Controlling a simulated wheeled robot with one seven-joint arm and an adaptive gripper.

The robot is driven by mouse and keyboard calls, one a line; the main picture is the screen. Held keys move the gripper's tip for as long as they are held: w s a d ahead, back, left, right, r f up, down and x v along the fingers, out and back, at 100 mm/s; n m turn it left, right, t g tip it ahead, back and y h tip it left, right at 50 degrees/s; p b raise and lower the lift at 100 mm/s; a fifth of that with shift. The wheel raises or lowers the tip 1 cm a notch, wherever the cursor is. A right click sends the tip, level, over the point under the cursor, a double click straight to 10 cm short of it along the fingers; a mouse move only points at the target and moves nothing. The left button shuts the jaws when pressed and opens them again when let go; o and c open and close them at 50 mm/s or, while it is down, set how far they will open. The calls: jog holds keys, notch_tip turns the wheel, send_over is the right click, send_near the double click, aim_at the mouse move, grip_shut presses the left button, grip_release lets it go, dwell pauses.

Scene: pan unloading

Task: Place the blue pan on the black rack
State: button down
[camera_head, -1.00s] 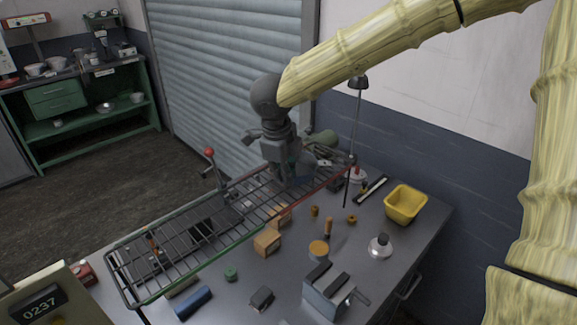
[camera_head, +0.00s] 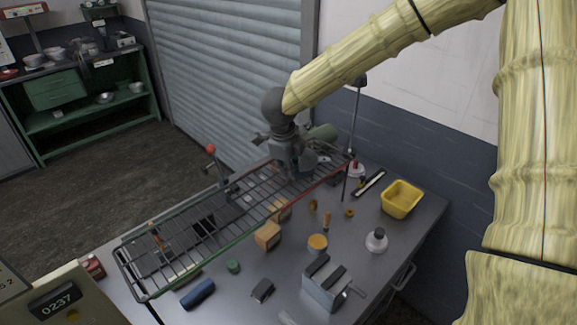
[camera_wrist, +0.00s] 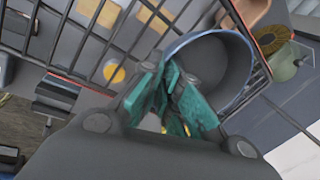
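The blue pan (camera_wrist: 228,55) shows in the wrist view as a round, grey-inside vessel with a blue rim, lying over part of the rack's wires. The black rack (camera_head: 222,220) is a long wire grid above the workbench; its wires also show in the wrist view (camera_wrist: 110,42). My gripper (camera_head: 292,163) is over the rack's far right end. In the wrist view its green fingertips (camera_wrist: 172,85) are close together at the pan's left rim and appear shut on it. The pads hide the grip. I cannot tell whether the pan's underside touches the wires.
A yellow bin (camera_head: 401,199), a lamp stand (camera_head: 347,160) and a grey metal box (camera_head: 325,288) stand right of the rack. Wooden blocks (camera_head: 267,236) and a blue cylinder (camera_head: 198,294) lie near its front edge. A red-knobbed lever (camera_head: 212,163) stands at its back edge.

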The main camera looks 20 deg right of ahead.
jog(key=c, duration=1.6)
grip_release()
jog(key=shift+c, duration=0.2)
jog(key=b+v, duration=0.3)
jog(key=v, duration=0.9)
